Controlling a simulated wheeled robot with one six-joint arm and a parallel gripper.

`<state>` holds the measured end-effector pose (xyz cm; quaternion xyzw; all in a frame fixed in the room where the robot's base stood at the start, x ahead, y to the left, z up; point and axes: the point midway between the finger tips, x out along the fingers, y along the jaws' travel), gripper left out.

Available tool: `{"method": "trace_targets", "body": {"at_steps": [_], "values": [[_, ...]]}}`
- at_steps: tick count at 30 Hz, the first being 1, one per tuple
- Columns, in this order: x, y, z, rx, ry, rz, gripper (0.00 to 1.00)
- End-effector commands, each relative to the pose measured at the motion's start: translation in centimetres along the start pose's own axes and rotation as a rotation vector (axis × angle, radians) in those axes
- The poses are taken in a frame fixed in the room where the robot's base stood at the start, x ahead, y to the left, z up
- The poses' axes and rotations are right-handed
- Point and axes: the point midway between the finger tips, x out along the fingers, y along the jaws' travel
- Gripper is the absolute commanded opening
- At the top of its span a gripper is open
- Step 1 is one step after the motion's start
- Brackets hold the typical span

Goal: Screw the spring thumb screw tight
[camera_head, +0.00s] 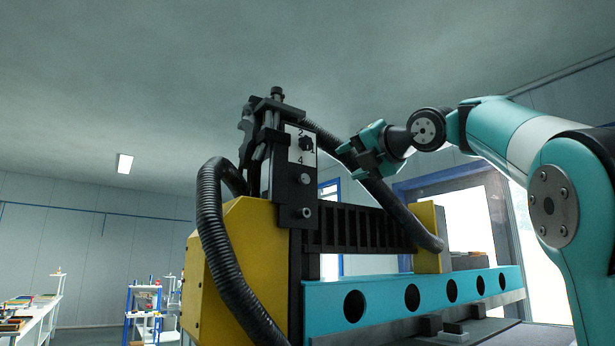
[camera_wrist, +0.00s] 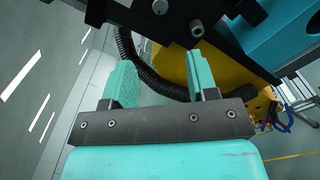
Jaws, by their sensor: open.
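A black upright panel (camera_head: 294,190) on the machine carries a dark knob (camera_head: 306,144) by the numbers 2 and 4, a small round fitting (camera_head: 305,179) and a protruding metal-ended fitting (camera_head: 306,211). I cannot tell for sure which is the spring thumb screw. In the wrist view, two round metal fittings, one (camera_wrist: 196,28) and another (camera_wrist: 160,6), show on the black part near the top edge. My gripper (camera_head: 352,147) is to the right of the panel in the head view. In the wrist view its teal fingers (camera_wrist: 161,72) are apart, with nothing held between them.
A black corrugated hose (camera_head: 214,235) loops at the panel's left; another (camera_head: 385,200) runs below my gripper. The yellow housing (camera_head: 240,260) and teal beam with round holes (camera_head: 415,297) lie lower. Cluttered shelves (camera_head: 145,310) stand far left. Space above the machine is clear.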

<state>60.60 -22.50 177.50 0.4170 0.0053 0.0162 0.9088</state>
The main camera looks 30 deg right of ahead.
Motion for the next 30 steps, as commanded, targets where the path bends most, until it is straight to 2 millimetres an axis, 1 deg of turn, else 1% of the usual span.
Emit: {"method": "trace_targets", "body": {"at_steps": [3,12,18,21,24,30], "values": [[2.4,0.4,0.0,0.005,0.010,0.002,0.53],[9.4,0.5,0.1,0.006,0.009,-0.001,0.53],[13.3,0.3,0.0,0.005,0.007,-0.004,0.53],[14.6,0.3,0.0,0.006,0.005,-0.003,0.53],[15.3,0.2,-0.1,0.004,0.004,-0.003,0.53],[15.8,0.0,-0.2,0.004,0.003,-0.003,0.53]]}}
